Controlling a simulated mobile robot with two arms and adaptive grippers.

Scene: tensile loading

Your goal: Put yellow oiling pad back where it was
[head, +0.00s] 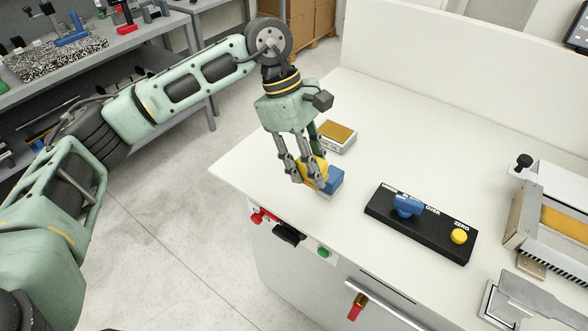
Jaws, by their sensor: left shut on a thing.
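My left gripper (305,178) points down near the table's left front part. It is shut on the yellow oiling pad (318,170), whose yellow part shows between and behind the fingers. A blue block (335,180) shows right against the yellow part; I cannot tell whether it belongs to the pad. The fingers hide part of the pad, and I cannot tell whether it touches the table. A small white box with an ochre top (338,131) stands just behind the gripper. My right gripper is not in view.
The white table (410,120) is clear toward the back. A black control panel (420,225) with a blue switch and yellow knob lies to the right. A metal machine (545,215) stands at the right edge. Shelves (100,50) stand far left across the floor.

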